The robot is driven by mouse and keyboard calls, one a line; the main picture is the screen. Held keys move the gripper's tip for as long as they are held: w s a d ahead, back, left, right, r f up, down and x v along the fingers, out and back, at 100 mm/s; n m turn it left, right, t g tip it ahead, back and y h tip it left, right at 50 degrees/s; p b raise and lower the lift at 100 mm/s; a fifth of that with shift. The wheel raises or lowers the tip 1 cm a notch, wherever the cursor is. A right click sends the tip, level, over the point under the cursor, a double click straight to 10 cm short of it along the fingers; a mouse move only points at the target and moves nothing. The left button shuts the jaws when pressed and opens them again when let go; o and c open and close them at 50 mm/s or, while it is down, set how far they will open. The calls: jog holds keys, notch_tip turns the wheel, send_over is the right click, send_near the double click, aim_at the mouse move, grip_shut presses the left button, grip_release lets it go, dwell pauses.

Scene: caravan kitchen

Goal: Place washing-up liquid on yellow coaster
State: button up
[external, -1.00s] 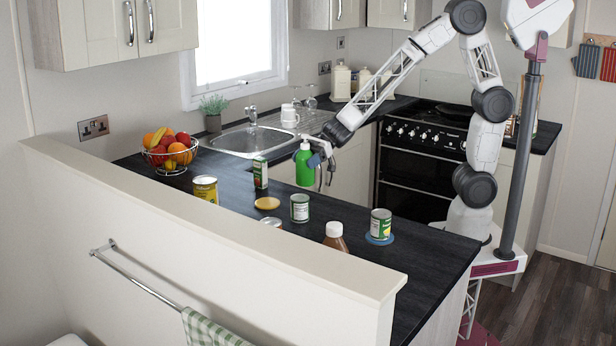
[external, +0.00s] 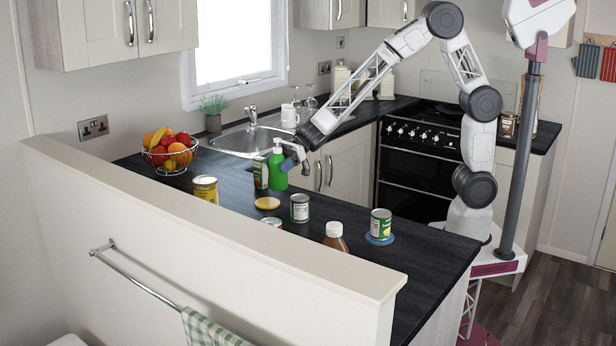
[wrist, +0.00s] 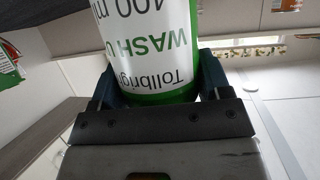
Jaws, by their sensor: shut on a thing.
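In the wrist view the bottle's white and green label (wrist: 150,45) fills the space between my gripper's fingers (wrist: 152,90). The yellow coaster (external: 267,203) lies flat and bare on the dark worktop, below and a little left of the bottle in the picture. I cannot tell whether the bottle's base touches the worktop.
A can (external: 300,208) stands right of the coaster, and a yellow can (external: 205,188) left of it. A brown bottle (external: 335,237) and a can on a blue coaster (external: 380,240) are further right. A fruit basket (external: 170,152) stands at the back left. A low wall (external: 230,228) borders the worktop.

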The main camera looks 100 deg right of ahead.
jog(key=w, duration=0.6)
jog(key=shift+w+f, duration=0.2)
jog(key=shift+f, duration=0.05)
jog(key=shift+f, duration=1.75)
jog(key=shift+f, duration=0.15)
jog(key=o, duration=1.2)
jog(key=shift+s, duration=0.1)
jog(key=shift+v, duration=6)
